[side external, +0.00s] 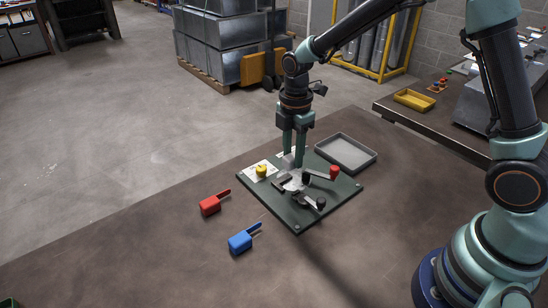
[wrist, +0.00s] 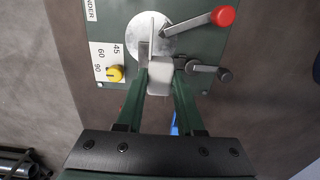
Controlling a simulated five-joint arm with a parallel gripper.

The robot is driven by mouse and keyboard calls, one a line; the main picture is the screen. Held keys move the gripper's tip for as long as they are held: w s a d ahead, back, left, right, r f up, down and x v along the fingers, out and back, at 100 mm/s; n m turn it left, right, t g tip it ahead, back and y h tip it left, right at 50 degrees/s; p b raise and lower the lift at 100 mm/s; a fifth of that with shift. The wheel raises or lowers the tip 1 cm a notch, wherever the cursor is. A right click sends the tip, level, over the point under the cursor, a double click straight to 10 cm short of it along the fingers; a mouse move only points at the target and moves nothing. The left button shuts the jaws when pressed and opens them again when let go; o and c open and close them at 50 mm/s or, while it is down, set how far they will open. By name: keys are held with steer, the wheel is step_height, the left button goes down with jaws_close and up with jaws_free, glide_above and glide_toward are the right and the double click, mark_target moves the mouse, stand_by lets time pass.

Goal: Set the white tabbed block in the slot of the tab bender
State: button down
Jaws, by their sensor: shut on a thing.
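My gripper (wrist: 159,78) is shut on the white tabbed block (wrist: 159,75), holding it between the two fingertips. The block is at the near edge of the tab bender's round metal disc (wrist: 166,46). A thin pale strip runs from the block's side across the disc; I cannot tell whether it is the block's tab in the slot. In the side external view my gripper (side external: 293,163) points down over the dark green bender plate (side external: 299,225), and the block is hard to make out. The bender has a red-knobbed lever (wrist: 223,16) and a black-knobbed lever (wrist: 224,75).
A yellow dial knob (side external: 261,170) stands on the plate's left. A red tabbed block (side external: 210,205) and a blue tabbed block (side external: 240,242) lie on the table in front of the plate. A grey tray (side external: 372,157) sits behind it. The table's left side is clear.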

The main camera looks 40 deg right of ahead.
steer(key=shift+d+f, duration=0.1)
steer(key=shift+f, duration=3.3)
steer(key=shift+c, duration=2.3)
jaws_free()
steer(key=shift+s, duration=0.15)
steer(key=r, duration=1.1)
steer(key=shift+w+r, duration=0.2)
steer(key=shift+s+r, duration=0.1)
steer(key=shift+r, duration=0.55)
steer(key=s+d+r+m+t, duration=0.2)
steer(key=s+r+m, duration=0.3)
steer(key=m, duration=0.4)
steer(key=s+d+r+m+t, duration=0.3)
steer(key=s+r+m, duration=0.2)
steer(key=s+m, duration=0.3)
steer(key=shift+s+m+t, duration=0.3)
steer(key=shift+m, duration=0.2)
